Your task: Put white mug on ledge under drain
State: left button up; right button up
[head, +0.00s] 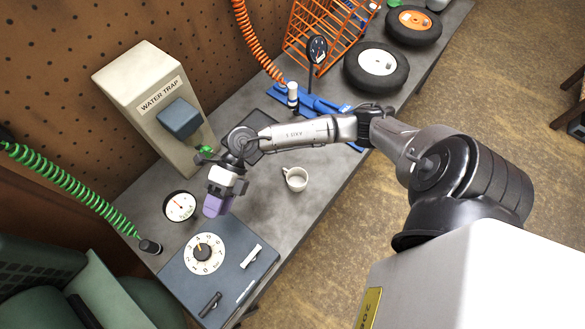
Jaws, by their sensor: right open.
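The white mug (296,180) stands upright on the grey bench, its handle toward the left. My right gripper (217,204) is open, left of the mug and apart from it, above the bench near the dial panel. A purple part shows at its end; I cannot tell the two fingers apart. The beige box labelled WATER TRAP (152,100) stands against the pegboard, with a blue-grey block on its front. A green part (205,150) shows near its lower right, partly behind my wrist. I cannot make out the drain or ledge clearly. My left gripper is not in view.
A round gauge (179,206) and a blue-grey dial panel (215,262) are at the near left. Behind the mug are a blue tool (318,103), an orange rack (325,35) and wheels (376,68). Bare bench lies around the mug, with its edge to the right.

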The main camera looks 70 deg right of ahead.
jog(key=d+f+g+h+b, duration=0.2)
jog(key=d+f+h+b, duration=0.1)
jog(key=d+f+h, duration=0.45)
jog(key=g+h+b, duration=0.2)
jog(key=h+b, duration=0.2)
jog(key=h, duration=0.2)
send_near(283, 169)
jog(key=shift+m+g, duration=0.3)
jog(key=shift+m, duration=0.2)
jog(key=x, duration=0.4)
jog(key=shift+w+d+f, duration=0.25)
jog(key=shift+f, duration=0.05)
jog(key=shift+x, duration=3.3)
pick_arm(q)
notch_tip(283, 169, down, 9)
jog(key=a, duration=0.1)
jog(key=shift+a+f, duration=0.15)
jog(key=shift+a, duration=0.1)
pick_arm(e)
jog(key=shift+w+a, duration=0.15)
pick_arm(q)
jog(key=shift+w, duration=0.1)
pick_arm(e)
jog(key=shift+c, duration=0.3)
jog(key=c, duration=0.5)
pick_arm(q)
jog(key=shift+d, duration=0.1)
pick_arm(e)
grip_shut()
